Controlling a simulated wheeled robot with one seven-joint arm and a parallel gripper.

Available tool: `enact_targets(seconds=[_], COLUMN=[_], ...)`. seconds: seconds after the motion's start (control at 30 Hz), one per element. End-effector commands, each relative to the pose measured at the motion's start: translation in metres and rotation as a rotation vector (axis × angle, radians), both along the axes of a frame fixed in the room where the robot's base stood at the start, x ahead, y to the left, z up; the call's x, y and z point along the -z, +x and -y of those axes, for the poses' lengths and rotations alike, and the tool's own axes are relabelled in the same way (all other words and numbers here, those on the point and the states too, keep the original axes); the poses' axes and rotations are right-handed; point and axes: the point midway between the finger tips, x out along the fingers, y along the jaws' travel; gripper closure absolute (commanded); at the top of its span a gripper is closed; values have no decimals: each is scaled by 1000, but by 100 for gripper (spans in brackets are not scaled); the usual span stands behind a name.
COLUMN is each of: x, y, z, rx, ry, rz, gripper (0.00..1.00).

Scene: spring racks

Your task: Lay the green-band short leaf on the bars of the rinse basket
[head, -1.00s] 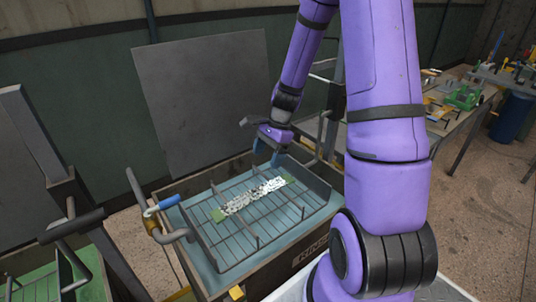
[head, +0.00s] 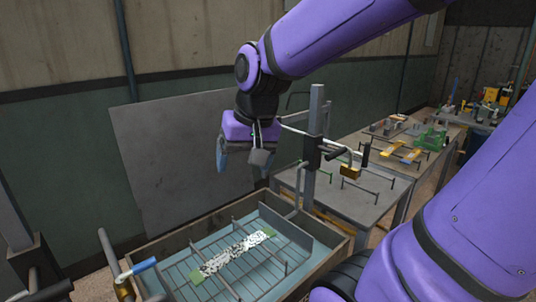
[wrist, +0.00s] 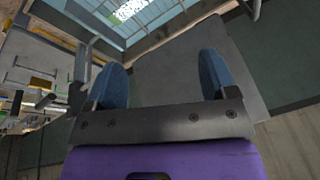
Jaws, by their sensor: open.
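The green-band short leaf (head: 236,252) lies across the bars of the rinse basket (head: 287,229). It is a speckled white strip with green at both ends, set diagonally. It also shows at the top of the wrist view (wrist: 130,10), cut off by the frame edge. My gripper (head: 243,160) is raised above and behind the basket, apart from the leaf. In the wrist view its two blue fingers (wrist: 162,80) stand wide apart with nothing between them.
The basket sits in a water-filled tank (head: 335,257) with a raised rim. A blue-handled valve (head: 140,267) is at its left. A grey post (head: 312,150) and a bench (head: 345,190) with racks stand to the right. A dark panel (head: 165,150) leans behind.

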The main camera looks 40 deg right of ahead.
Motion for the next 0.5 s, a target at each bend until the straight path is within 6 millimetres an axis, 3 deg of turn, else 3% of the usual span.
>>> enact_targets(seconds=[0.23, 0.5], x=[-32, -41], y=[-54, -79], z=[-10, -10], rx=[-239, -347], ry=[-126, -191], rz=[127, 183], gripper=[21, 21])
